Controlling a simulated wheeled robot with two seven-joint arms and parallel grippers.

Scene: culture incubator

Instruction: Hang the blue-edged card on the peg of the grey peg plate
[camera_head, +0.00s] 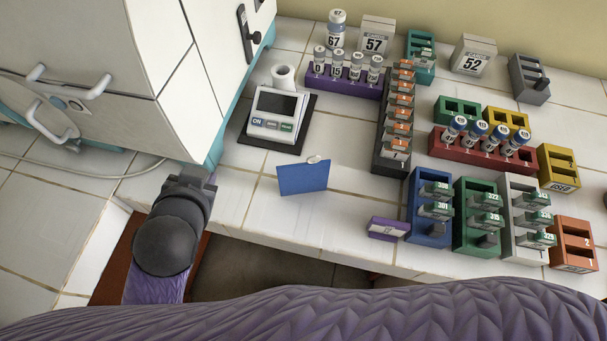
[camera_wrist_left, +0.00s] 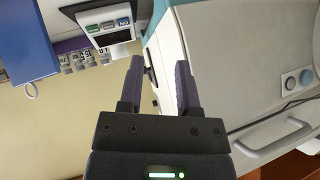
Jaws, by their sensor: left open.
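The blue card (camera_head: 303,178) is on the white tiled counter in front of the scale, with a small pale loop (camera_head: 314,160) at its top edge. It also shows at the upper left of the left wrist view (camera_wrist_left: 25,45). I cannot tell if it stands or lies flat. A dark grey plate with a peg (camera_head: 247,27) is fixed on the incubator's side wall. My left gripper (camera_head: 195,172) is open and empty, beside the incubator's lower corner and left of the card; its two fingers (camera_wrist_left: 158,85) show in the wrist view. My right gripper is not in view.
The incubator (camera_head: 150,45) fills the upper left. A scale (camera_head: 275,112) stands behind the card. A purple vial rack (camera_head: 343,83), a long dark rack (camera_head: 392,125) and several coloured racks fill the right. A small purple block (camera_head: 388,228) sits near the front edge.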

